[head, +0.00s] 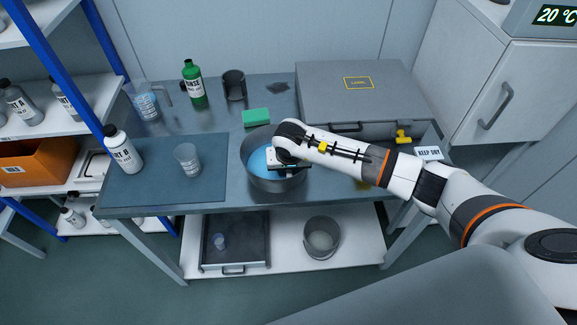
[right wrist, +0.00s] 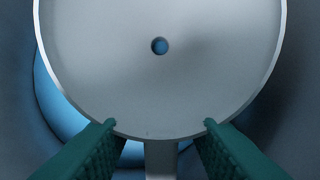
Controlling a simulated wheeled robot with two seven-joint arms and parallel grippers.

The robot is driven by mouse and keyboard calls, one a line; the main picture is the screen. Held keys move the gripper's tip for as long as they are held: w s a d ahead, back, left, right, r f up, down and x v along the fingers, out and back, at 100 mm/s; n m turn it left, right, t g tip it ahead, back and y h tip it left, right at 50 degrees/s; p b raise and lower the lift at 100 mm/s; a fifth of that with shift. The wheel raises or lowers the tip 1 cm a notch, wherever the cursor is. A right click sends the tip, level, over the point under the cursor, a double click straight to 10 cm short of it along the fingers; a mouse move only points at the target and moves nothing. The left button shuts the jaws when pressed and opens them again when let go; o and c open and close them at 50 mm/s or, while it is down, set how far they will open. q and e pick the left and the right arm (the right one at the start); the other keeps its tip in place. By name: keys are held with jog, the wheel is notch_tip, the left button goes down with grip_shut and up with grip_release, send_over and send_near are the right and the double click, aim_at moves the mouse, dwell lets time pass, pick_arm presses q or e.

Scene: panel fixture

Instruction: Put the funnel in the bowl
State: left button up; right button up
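The bowl (head: 262,183) is a wide dark-grey vessel with blue inside, standing on the bench. My right gripper (head: 275,163) is over it, pointing down. In the right wrist view the funnel (right wrist: 160,85) is a pale grey disc with a central hole, blue showing through the hole and beyond its edge. A narrow tab reaches from its rim between my right fingers (right wrist: 160,128). The fingers are apart, with gaps either side of the tab. The funnel lies over the blue of the bowl; its depth I cannot tell. In the head view my gripper hides it. My left gripper is out of view.
A green sponge (head: 256,117) lies behind the bowl. A clear cup (head: 188,159) and a white bottle (head: 122,150) stand left on a dark mat (head: 165,185).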

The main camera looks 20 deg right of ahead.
jog(key=shift+r, duration=0.3)
jog(key=b+v, duration=0.1)
jog(key=v, duration=1)
jog(key=shift+r+b, duration=0.3)
jog(key=shift+r, duration=0.05)
jog(key=shift+s, duration=0.15)
